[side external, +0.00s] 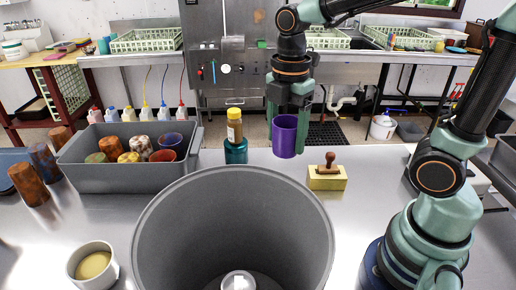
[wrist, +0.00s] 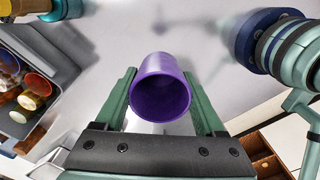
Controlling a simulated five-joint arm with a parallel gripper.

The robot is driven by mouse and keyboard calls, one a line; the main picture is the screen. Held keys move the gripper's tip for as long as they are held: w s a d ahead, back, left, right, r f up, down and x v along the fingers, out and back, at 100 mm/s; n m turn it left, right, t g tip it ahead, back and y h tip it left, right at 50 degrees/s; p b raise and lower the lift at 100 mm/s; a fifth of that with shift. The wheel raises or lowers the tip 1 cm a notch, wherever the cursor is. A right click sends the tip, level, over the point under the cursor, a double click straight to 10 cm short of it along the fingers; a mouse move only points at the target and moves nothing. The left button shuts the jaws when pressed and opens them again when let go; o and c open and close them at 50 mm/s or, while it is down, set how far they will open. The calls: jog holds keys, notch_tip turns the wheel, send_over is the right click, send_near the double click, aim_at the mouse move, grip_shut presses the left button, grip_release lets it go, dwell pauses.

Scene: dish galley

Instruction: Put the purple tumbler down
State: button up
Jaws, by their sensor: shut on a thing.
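The purple tumbler (side external: 285,137) is held upright by my gripper (side external: 288,112) in the side external view. It hangs above the steel table between a teal cup and a yellow block. In the wrist view the purple tumbler (wrist: 160,88) sits between the two green fingers of my gripper (wrist: 161,100), its open mouth toward the camera. The fingers are shut on its sides. Bare table shows around the tumbler in the wrist view. The exact gap between its base and the table is hard to tell.
A grey bin (side external: 70,172) of several cups stands left. A teal cup (side external: 236,151) with a yellow-capped bottle (side external: 234,127) stands just left of the tumbler. A yellow block with a brown-handled stamp (side external: 327,177) lies right. A large grey tub (side external: 160,222) fills the front.

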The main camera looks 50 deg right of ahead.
jog(key=shift+s+d+f, duration=0.15)
jog(key=shift+s+f, duration=0.05)
jog(key=shift+f, duration=0.1)
notch_tip(320, 180, down, 20)
jog(key=shift+r, duration=0.2)
jog(key=shift+f, duration=0.1)
jog(key=o, duration=1.3)
